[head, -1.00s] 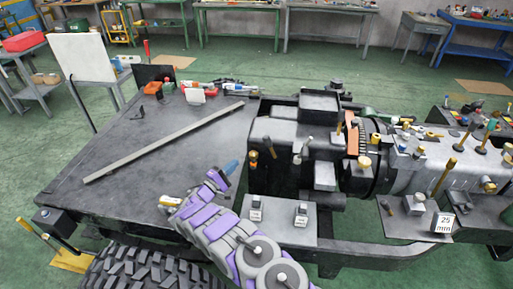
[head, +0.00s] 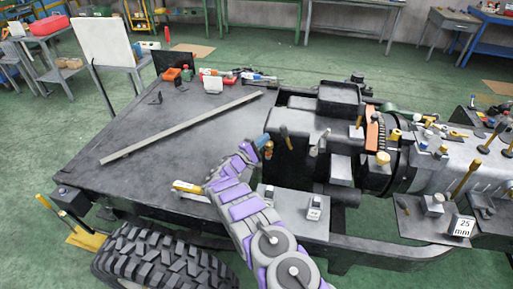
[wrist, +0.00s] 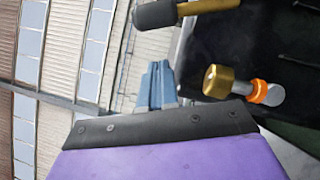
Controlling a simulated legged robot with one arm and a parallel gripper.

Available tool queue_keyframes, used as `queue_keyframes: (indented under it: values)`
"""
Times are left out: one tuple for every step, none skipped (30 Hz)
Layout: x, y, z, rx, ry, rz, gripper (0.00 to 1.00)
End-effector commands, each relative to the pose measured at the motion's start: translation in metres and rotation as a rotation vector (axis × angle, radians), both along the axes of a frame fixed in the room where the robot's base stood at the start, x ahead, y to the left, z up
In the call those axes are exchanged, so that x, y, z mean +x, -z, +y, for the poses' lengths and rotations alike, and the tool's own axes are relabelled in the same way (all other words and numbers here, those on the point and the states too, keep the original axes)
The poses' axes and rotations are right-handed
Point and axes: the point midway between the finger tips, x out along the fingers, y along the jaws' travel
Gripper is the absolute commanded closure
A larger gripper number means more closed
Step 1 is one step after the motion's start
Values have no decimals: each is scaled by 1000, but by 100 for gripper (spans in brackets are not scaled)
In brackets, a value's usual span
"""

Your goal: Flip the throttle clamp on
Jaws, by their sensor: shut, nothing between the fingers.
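My gripper (head: 263,141) is shut and empty, its blue fingertips close to the left face of the dark engine block (head: 292,122). In the wrist view, the shut fingers (wrist: 158,82) point toward the small controls. A brass knob (wrist: 222,82) with an orange ring is just right of the fingertips, with a visible gap. A brass lever with a dark grip (wrist: 157,15) is above them. In the head view, the dark-gripped lever (head: 286,138) and brass knob (head: 268,151) are beside my gripper. No label shows which control is the throttle clamp.
A long grey bar (head: 180,128) lies on the flat dark chassis deck (head: 130,175). A pale-tipped lever (head: 319,142) is further right on the block. A ledge (head: 300,222) with small blocks lies below right of my gripper. A tyre (head: 160,260) is in front.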

Motion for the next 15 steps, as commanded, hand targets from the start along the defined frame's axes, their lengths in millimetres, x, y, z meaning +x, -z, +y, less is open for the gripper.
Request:
queue_keyframes:
  values:
    - [4, 0, -5, 0, 1, 0, 100]
    - [3, -1, -6, -1, -1, 2, 100]
    - [3, -4, -8, -1, 0, -1, 100]
    - [3, -5, -10, -2, -1, -1, 100]
    - [3, -7, -12, -1, -1, -2, 100]
    - [2, -8, -14, -1, -1, -2, 100]
    - [2, -8, -16, -1, -2, -2, 100]
    - [1, -9, -19, -2, -1, 0, 100]
    - [1, -9, -22, -2, -1, 1, 100]
    - [0, -10, -24, -2, 0, 1, 100]
    - [0, -10, -27, -2, 1, 1, 100]
    - [0, -12, -30, -2, 1, 0, 100]
    - [0, -13, -32, -1, 1, -1, 100]
    - [0, -14, -33, -1, 1, -1, 100]
    - [0, -15, -35, -2, -1, -1, 100]
